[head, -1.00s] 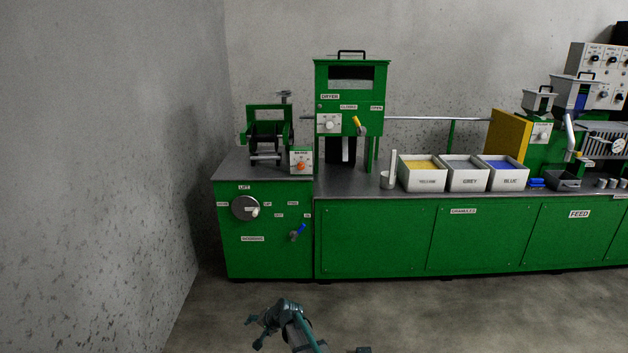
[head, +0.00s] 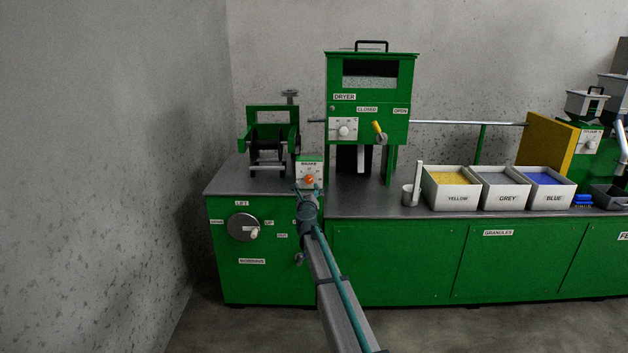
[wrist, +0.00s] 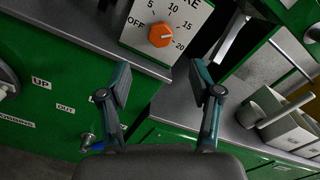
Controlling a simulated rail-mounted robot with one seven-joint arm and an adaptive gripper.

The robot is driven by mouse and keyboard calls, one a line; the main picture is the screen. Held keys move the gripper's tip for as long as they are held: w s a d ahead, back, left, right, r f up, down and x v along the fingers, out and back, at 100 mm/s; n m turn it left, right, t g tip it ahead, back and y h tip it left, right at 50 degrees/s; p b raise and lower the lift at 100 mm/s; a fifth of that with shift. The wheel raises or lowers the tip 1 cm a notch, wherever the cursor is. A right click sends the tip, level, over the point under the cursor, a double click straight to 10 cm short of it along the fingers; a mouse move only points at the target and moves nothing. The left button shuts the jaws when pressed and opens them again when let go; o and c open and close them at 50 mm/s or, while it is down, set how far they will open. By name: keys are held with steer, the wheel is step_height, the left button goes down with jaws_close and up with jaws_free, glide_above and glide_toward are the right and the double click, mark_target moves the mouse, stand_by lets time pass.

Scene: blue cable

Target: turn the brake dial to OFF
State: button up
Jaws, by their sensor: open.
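The brake dial is an orange knob (head: 309,179) on a small white-faced panel (head: 308,169) at the front edge of the left bench. In the wrist view the knob (wrist: 161,35) is at the top centre, with OFF to its left and 5, 10, 15 and 20 around it. A pale mark on the knob appears to point right, towards 20. My gripper (wrist: 159,85) is open, with its two fingers apart and nothing between them. In the head view my gripper (head: 308,193) is just in front of and below the knob. The gap to it is hard to judge.
The green dryer (head: 370,98) stands right of the dial, with a yellow lever (head: 377,127). A reel stand (head: 269,135) is behind left. A grey cup (head: 408,194) and granule bins (head: 450,198) stand further right. The lift handwheel (head: 243,227) is below left.

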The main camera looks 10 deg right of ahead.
mark_target(309, 181)
steer(key=w, duration=0.3)
steer(key=w+d, duration=0.1)
steer(key=w, duration=0.6)
steer(key=shift+w+d, duration=0.25)
steer(key=shift+d, duration=0.1)
steer(key=shift+c, duration=0.2)
steer(key=c, duration=1.1)
